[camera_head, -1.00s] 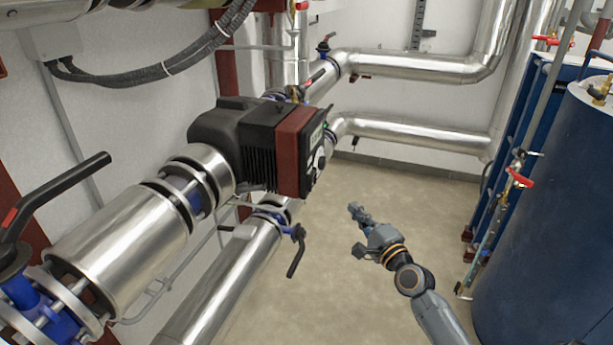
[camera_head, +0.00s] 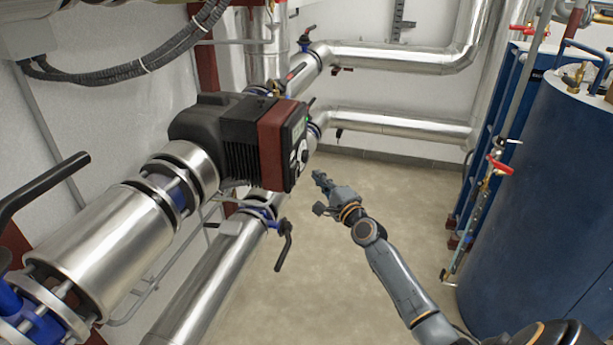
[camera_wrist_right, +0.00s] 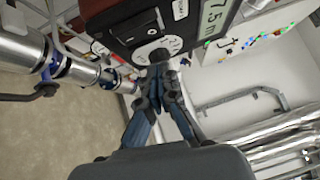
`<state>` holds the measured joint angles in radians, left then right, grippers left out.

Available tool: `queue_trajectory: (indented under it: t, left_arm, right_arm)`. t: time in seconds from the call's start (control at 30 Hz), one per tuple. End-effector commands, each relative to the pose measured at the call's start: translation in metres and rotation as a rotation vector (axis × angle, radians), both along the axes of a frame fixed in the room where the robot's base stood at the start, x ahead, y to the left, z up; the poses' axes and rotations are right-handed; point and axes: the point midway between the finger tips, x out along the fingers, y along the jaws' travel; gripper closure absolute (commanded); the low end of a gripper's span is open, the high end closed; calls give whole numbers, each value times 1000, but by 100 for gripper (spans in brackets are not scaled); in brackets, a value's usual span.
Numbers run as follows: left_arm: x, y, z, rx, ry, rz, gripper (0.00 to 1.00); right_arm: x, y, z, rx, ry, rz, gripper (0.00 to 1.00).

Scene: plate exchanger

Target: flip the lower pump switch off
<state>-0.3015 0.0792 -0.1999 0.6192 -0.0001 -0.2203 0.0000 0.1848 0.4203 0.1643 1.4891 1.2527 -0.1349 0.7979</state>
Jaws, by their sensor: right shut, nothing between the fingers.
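The pump (camera_head: 272,148) has a black ribbed housing and a red front casing. It sits on the silver pipe left of centre in the head view. Its front panel carries a display (camera_head: 299,128) and a round dial (camera_head: 303,152). In the right wrist view the display (camera_wrist_right: 214,22) reads about "7.5 m", and the white dial (camera_wrist_right: 143,50) lies partly behind the fingertips. My right gripper (camera_head: 320,177) is shut and empty, just right of and below the panel. Its fingertips (camera_wrist_right: 160,62) overlap the dial; I cannot tell if they touch. I cannot make out a separate switch.
A lower silver pipe (camera_head: 215,275) with a black valve handle (camera_head: 284,250) runs below the pump. A blue tank (camera_head: 535,200) and a red-handled valve (camera_head: 499,165) stand at the right. The floor (camera_head: 320,260) between them is clear.

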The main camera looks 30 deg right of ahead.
Motion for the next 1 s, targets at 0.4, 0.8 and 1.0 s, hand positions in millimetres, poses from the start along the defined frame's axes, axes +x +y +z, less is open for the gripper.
queue_trajectory:
  t: [0.4,0.8,1.0]
  left_arm:
    - [2,0,13,0,-3,-1,60]
    - [2,0,23,0,-3,-1,60]
    - [3,0,36,0,-5,-1,60]
  right_arm:
    - [28,26,5,1,0,1,100]
    - [29,27,9,-9,12,0,100]
    - [32,30,7,-41,48,-1,100]
